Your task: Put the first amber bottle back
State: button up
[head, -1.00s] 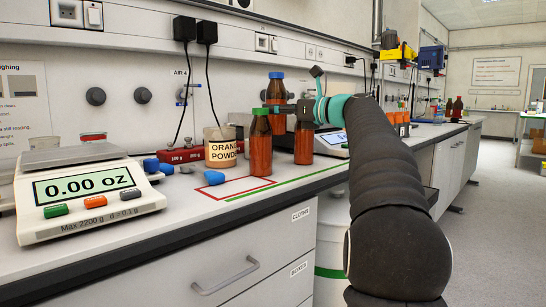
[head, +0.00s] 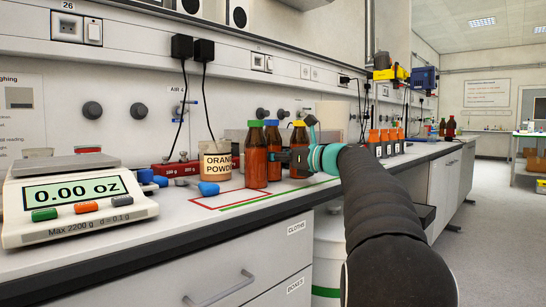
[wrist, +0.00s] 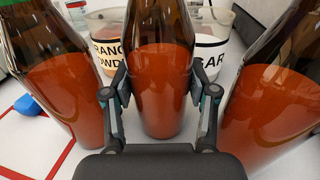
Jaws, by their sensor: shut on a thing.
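Three amber bottles of orange-red liquid stand close together on the bench. The blue-capped amber bottle (head: 272,148) is in the middle, and my gripper (head: 284,156) is shut on it. In the wrist view the fingers (wrist: 160,90) press both sides of this bottle (wrist: 162,65), which looks upright; its cap is out of frame. The green-capped bottle (head: 255,160) is on its left and the yellow-capped bottle (head: 299,137) on its right. Its base is level with its neighbours; I cannot tell whether it bears on the bench.
The orange powder jar (head: 214,163) stands behind left, and another labelled jar (wrist: 208,42) behind right. A blue-ended scoop (head: 208,188) lies in front of the powder jar. A scale (head: 75,200) reads 0.00 oz at left. Red and green lines mark the bench, mostly clear there.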

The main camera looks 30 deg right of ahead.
jog(key=o, duration=1.2)
jog(key=shift+f, duration=0.1)
jog(key=shift+r, duration=0.2)
jog(key=v, duration=1.2)
jog(key=shift+f+p, duration=0.15)
jog(key=shift+p, duration=0.15)
